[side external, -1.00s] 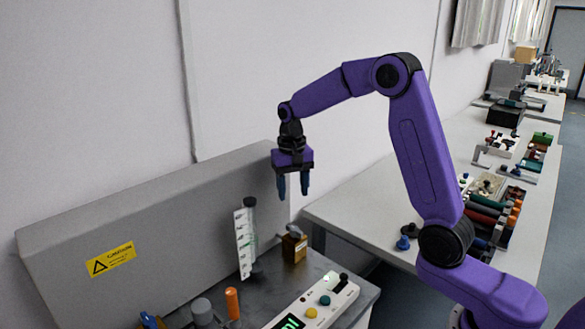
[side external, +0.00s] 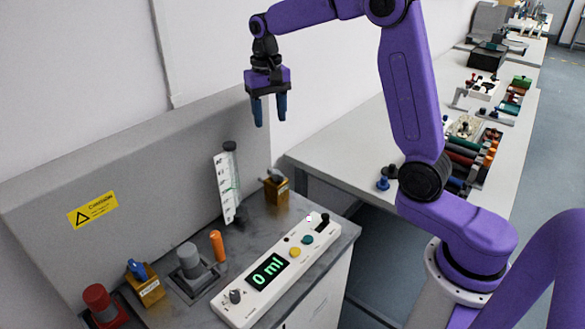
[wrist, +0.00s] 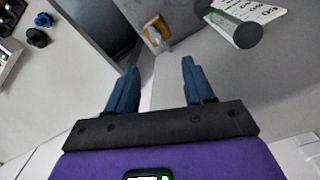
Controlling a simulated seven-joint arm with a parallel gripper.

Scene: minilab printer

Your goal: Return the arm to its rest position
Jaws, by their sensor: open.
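My purple arm is raised. My gripper (side external: 270,110) hangs fingers down in the air, open, with nothing between its two blue fingers. It is above and behind the grey bench top, near the white graduated cylinder (side external: 226,188) with its dark cap, and apart from it. In the wrist view my gripper (wrist: 158,82) shows its blue fingers spread with a gap between them. The cylinder's dark cap (wrist: 247,35) is at the upper right there. A brass block (side external: 277,190) with a grey knob stands beside the cylinder.
A white control panel (side external: 275,274) reads "0 ml". An orange peg (side external: 217,246), a grey knob (side external: 190,262), a blue-handled brass valve (side external: 145,285) and a red knob (side external: 98,300) line the bench. A sloped grey housing (side external: 140,165) stands behind. A long white table (side external: 340,150) lies to the right.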

